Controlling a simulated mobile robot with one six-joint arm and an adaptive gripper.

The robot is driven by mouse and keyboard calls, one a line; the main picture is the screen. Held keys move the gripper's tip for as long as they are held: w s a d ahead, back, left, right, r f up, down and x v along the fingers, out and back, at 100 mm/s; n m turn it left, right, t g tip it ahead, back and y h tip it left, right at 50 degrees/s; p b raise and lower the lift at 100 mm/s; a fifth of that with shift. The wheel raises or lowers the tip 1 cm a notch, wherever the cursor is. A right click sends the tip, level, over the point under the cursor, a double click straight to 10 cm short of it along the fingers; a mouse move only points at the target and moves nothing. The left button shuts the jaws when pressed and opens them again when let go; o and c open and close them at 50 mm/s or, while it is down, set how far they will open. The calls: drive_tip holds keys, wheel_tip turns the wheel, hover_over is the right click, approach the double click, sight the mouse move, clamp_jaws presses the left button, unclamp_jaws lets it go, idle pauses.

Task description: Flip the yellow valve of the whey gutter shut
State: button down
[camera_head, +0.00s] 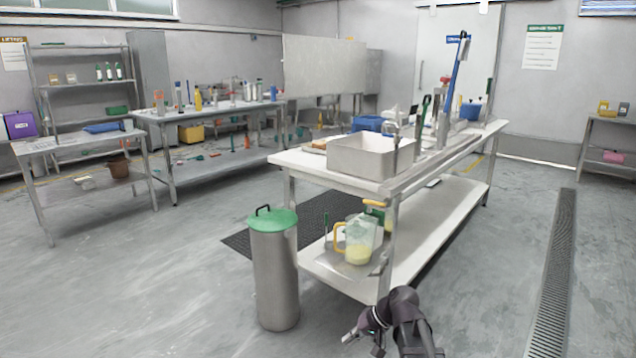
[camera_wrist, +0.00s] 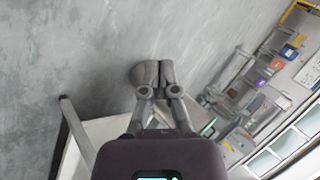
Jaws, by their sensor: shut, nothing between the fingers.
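A small yellow piece (camera_head: 376,203) shows below the front corner of the long white table (camera_head: 312,165); I cannot tell whether it is the valve or a jug's handle. I cannot clearly make out the whey gutter. My gripper (camera_head: 350,337) is low in front of the table, apart from it and below the yellow piece. In the wrist view my gripper (camera_wrist: 153,74) has its fingertips together and holds nothing. No yellow valve can be made out clearly in that view.
A tall steel can with a green lid (camera_head: 274,268) stands on the floor at the table's left. A yellow-handled jug (camera_head: 357,242) is on the lower shelf. A steel basin (camera_head: 362,156) sits on top. A floor grate (camera_head: 553,275) runs at right; floor between is clear.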

drive_tip(key=s+d+f+g+h+p, duration=0.1)
drive_tip(key=s+d+h+p, duration=0.2)
drive_tip(key=s+d+h, duration=0.7)
wheel_tip(320, 180, up, 38)
drive_tip(key=s+a+y+p, duration=0.1)
drive_tip(key=y+p, duration=0.1)
drive_tip(key=p, duration=3.5)
drive_tip(key=shift+a+f+p, duration=0.15)
drive_tip(key=shift+p, duration=0.15)
